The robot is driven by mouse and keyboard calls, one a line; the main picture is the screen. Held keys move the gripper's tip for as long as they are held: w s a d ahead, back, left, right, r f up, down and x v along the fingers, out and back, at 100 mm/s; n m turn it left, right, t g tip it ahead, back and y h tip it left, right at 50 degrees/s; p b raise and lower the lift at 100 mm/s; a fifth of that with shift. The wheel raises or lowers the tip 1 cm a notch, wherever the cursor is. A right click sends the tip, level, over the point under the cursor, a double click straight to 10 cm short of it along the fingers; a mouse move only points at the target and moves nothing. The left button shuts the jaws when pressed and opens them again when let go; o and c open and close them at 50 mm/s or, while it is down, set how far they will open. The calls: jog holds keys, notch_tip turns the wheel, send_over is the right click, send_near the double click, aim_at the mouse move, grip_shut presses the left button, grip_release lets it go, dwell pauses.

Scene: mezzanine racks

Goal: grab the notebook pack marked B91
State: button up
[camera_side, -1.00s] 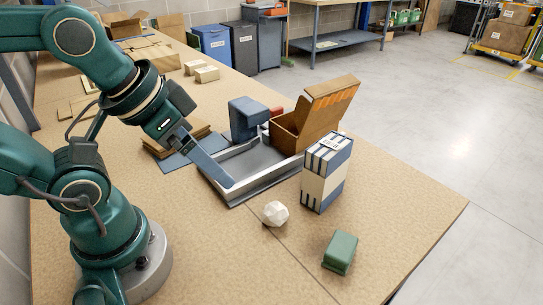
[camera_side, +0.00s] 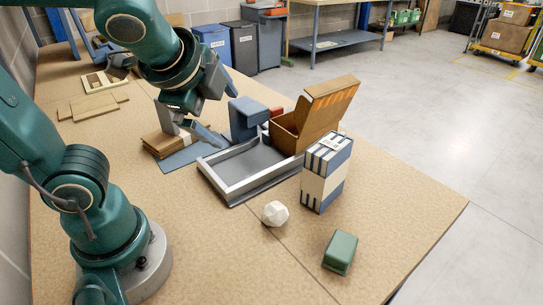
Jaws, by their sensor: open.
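A tall pack of blue and white layers with a cream band (camera_side: 325,185) stands upright on the table, right of the grey tray. A pale label sits on its top, too small to read. A low stack of brown, flat items (camera_side: 157,148) lies left of the tray, partly hidden by my gripper; a pale strip shows at its right side. I cannot read B91 on either one. My gripper (camera_side: 188,127) is open and empty, its fingers above or beside the brown stack. Whether they touch it I cannot tell.
A grey tray (camera_side: 232,188) lies empty at mid-table, with a blue device (camera_side: 243,117) and an open cardboard box (camera_side: 285,138) behind it. A white faceted ball (camera_side: 274,213) and a green box (camera_side: 340,251) stand at the front.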

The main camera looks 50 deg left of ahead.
jog(key=w+d+m+t, duration=0.3)
jog(key=w+m, duration=0.4)
jog(key=m, duration=0.5)
jog(key=r+m+t+h, duration=0.15)
jog(key=m+t, duration=0.25)
jog(key=m, duration=0.6)
send_over(315, 169)
jog(key=shift+m, duration=0.6)
notch_tip(315, 169, down, 11)
jog(key=shift+s+f, duration=0.15)
jog(key=shift+f, duration=0.65)
jog(key=shift+w+f, duration=0.15)
jog(key=shift+w, duration=0.1)
jog(key=shift+x, duration=2.3)
grip_shut()
